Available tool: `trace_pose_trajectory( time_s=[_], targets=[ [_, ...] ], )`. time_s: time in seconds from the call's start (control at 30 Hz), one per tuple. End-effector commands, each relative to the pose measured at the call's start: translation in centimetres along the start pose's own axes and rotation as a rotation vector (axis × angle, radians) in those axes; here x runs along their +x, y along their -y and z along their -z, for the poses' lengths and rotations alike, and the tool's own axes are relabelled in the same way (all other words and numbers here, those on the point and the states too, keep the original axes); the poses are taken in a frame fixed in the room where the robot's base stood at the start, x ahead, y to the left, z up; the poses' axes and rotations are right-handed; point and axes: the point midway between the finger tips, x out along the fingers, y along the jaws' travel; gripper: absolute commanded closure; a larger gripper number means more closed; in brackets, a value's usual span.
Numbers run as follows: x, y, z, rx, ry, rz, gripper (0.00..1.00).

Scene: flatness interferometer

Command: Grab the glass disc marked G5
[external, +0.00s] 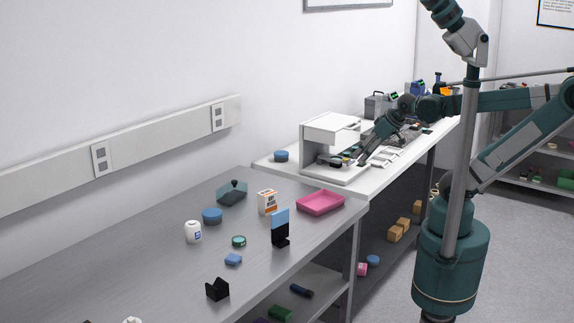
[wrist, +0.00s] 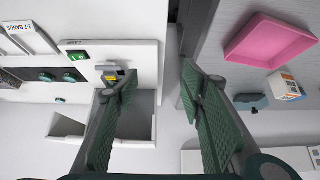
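My gripper (wrist: 160,72) is open, its two green-padded fingers spread with nothing between them. In the external view my gripper (external: 363,158) is low beside the white interferometer (external: 325,131), on its right side. In the wrist view the white instrument (wrist: 140,54) lies under and left of the left finger. A small yellow and dark piece (wrist: 112,75) sits on it close to the left fingertip. Small dark round pieces (wrist: 45,77) lie further left, near a green piece with a white mark (wrist: 77,57). I cannot read G5 on any piece, so I cannot tell which is the disc.
A pink tray (external: 321,203) lies on the near grey table, and also shows at upper right in the wrist view (wrist: 268,42). A white and orange box (wrist: 285,84) is near it. A blue round piece (external: 281,156) stands left of the instrument. Several items crowd the bench behind.

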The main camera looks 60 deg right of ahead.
Motion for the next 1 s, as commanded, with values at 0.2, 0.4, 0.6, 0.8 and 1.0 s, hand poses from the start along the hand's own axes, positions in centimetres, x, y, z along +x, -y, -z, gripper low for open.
trace_pose_trajectory(
  time_s=[0.2,0.4,0.6,0.8,1.0],
  targets=[
    [0.00,0.00,0.00,0.000,0.000,0.000,0.60],
    [0.00,0.00,0.00,0.000,0.000,0.000,0.60],
    [0.00,0.00,0.00,0.000,0.000,0.000,0.53],
    [-0.01,0.04,0.06,-0.001,0.000,0.001,0.53],
    [-0.19,0.63,0.93,-0.017,0.009,0.009,0.53]
  ],
)
